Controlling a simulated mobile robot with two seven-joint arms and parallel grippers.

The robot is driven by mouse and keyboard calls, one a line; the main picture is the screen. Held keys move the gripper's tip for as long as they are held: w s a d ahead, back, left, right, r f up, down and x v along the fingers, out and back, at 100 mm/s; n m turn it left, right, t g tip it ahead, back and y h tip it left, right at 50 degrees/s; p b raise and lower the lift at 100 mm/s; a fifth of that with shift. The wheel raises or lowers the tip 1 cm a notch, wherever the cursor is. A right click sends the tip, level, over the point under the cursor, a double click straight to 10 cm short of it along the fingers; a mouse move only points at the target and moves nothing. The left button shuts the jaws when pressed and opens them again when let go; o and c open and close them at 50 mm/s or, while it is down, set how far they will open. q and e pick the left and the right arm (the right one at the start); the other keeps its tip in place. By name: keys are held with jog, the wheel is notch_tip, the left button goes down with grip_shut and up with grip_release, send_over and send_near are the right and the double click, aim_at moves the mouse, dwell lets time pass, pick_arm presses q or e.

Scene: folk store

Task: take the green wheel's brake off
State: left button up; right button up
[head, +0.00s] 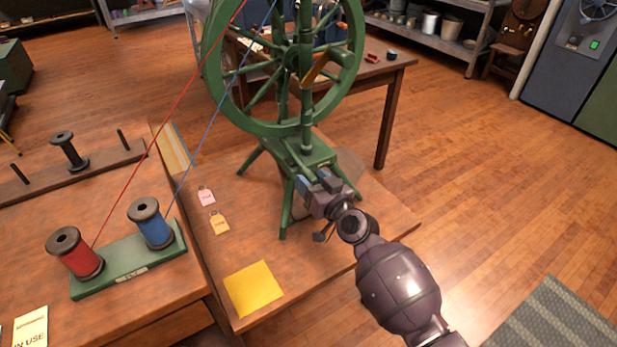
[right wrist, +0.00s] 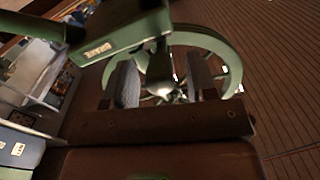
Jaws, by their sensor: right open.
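The green wheel (head: 290,122) stands upright on green legs on a wooden table. A small light label that seems to read BRAKE (right wrist: 98,50) is on a green part of its frame in the right wrist view. My right gripper (head: 320,184) is at the front right of the wheel's green base. In the right wrist view, the gripper (right wrist: 163,82) is open, and a narrow grey-green piece (right wrist: 160,70) shows between its fingers, with the wheel's rim behind. I cannot tell whether they touch it. My left gripper is not in view.
A red spool (head: 75,254) and a blue spool (head: 151,224) stand on a green holder at left, with threads running up to the wheel. A yellow sheet (head: 253,289) and two tags (head: 218,223) lie on the table. A second table (head: 385,88) stands behind. Open floor is at right.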

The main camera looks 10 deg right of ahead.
jog(key=shift+w+a, duration=0.3)
jog(key=shift+w, duration=0.35)
grip_shut()
